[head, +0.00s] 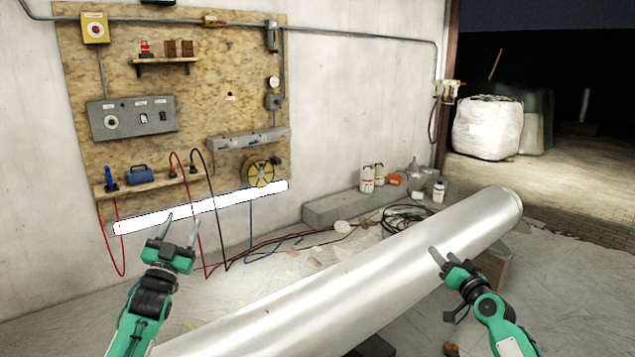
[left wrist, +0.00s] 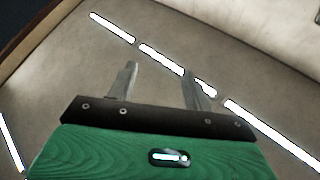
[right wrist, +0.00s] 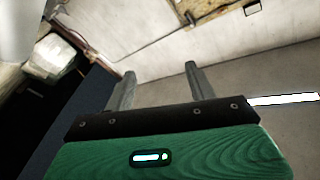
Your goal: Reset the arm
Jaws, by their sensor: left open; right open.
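My left gripper (head: 181,230) is in the lower left of the head view, raised with its fingers pointing up, in front of the wall and left of the big metal pipe. It is open and empty; its two fingers stand apart in the left wrist view (left wrist: 158,82). My right gripper (head: 438,257) is at the lower right of the head view, overlapping the pipe's near side in the picture. It is open and empty, with its fingers apart in the right wrist view (right wrist: 160,80). I cannot tell how far it is from the pipe.
The large silver pipe (head: 370,275) runs diagonally across the floor on dark supports. A wooden tool board (head: 215,95) hangs on the wall, with cables dropping to the floor. Bottles (head: 367,180) stand on a grey block (head: 335,206). A white bulk bag (head: 487,128) stands at the right.

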